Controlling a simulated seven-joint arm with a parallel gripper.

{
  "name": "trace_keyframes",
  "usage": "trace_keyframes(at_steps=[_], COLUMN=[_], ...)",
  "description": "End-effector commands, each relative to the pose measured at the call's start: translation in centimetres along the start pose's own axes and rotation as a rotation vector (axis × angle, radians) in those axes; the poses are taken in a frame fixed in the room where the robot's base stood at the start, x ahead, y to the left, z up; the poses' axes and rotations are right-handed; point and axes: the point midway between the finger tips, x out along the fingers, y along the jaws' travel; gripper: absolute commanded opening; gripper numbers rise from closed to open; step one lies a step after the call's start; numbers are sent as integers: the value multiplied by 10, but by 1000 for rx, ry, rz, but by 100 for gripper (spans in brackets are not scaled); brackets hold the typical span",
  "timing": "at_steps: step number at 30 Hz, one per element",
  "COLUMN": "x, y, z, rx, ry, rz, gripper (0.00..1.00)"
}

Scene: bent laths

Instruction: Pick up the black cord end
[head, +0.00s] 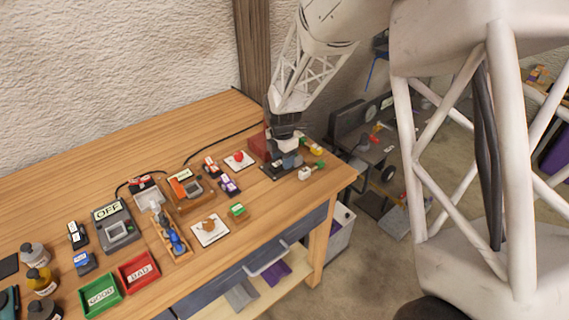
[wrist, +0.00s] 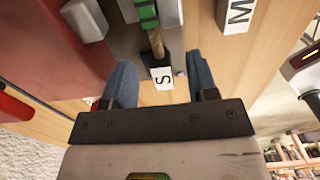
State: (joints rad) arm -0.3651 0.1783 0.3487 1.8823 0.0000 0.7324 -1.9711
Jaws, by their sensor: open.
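My gripper (head: 289,160) is low over the table's right end in the head view. In the wrist view its two blue fingers (wrist: 160,68) are apart. Between them is the black end (wrist: 155,58) of a short piece with a green band and a white tag marked S (wrist: 162,78). I cannot tell whether this is the black cord end, or whether a finger touches it. A thin black cord (head: 222,139) runs along the back of the table from near the OFF box (head: 113,227) toward my gripper. Its end near the gripper is hidden in the head view.
A dark red box (wrist: 50,45) stands close to my left finger in the wrist view. A white block marked M (wrist: 236,14) lies to the right. Switches and green and red trays (head: 139,270) fill the left.

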Motion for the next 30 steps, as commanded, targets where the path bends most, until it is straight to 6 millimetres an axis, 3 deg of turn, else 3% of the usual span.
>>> trace_keyframes(at_steps=[6,22,30], x=[14,14,14], y=[0,0,0], z=[0,0,0], rx=[0,0,0], ry=[0,0,0], rz=[0,0,0], gripper=[53,53,13])
